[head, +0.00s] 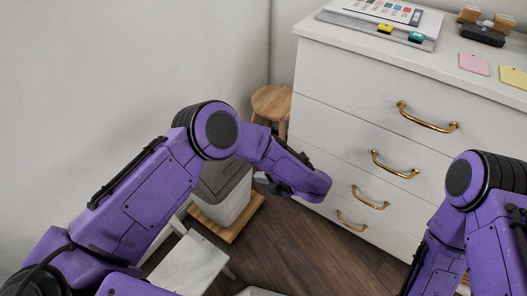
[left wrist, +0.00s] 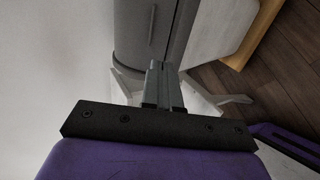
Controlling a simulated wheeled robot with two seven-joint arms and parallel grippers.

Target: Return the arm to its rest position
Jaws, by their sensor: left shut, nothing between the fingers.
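My purple left arm (head: 150,195) reaches in from the lower left. It bends at a black joint and ends near the middle of the head view, in front of the white cabinet. In the left wrist view my left gripper (left wrist: 161,68) is shut, its two grey fingers together with nothing between them. It is mostly hidden behind my wrist in the head view. My purple right arm (head: 482,220) is bent at the right edge and runs down out of view. My right gripper is not in view.
A white cabinet (head: 350,135) with brass handles stands right. A grey-and-white bin (head: 222,195) on a wooden base stands behind my left arm, near a wooden stool (head: 271,101). A low white stool (head: 190,265) is at bottom. Brown floor (head: 315,250) shows clear between the arms.

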